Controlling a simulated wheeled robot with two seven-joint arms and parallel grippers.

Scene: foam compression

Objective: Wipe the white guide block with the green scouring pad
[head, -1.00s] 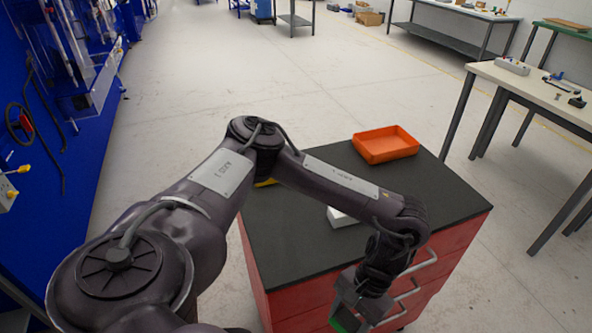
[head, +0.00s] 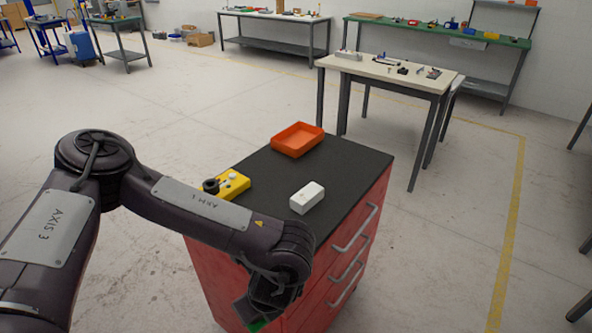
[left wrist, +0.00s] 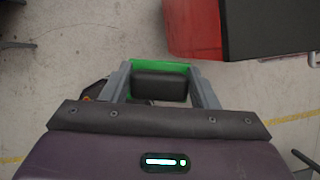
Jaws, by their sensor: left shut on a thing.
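The white guide block (head: 307,197) lies on the black top of the red drawer cabinet, right of its middle. My left gripper (head: 254,318) hangs low at the cabinet's near side, below the top and apart from the block. In the left wrist view my left gripper (left wrist: 160,84) is shut on the green scouring pad (left wrist: 160,66), with a dark block-like part between the fingers in front of the pad. In the head view only a small green piece of the pad (head: 257,325) shows at the bottom. My right gripper is in neither view.
An orange tray (head: 298,139) stands at the back of the cabinet top (head: 345,160). A yellow box with a black knob (head: 232,184) stands at the left, partly behind my arm. Drawer handles (head: 355,230) stick out on the right. Tables stand farther off.

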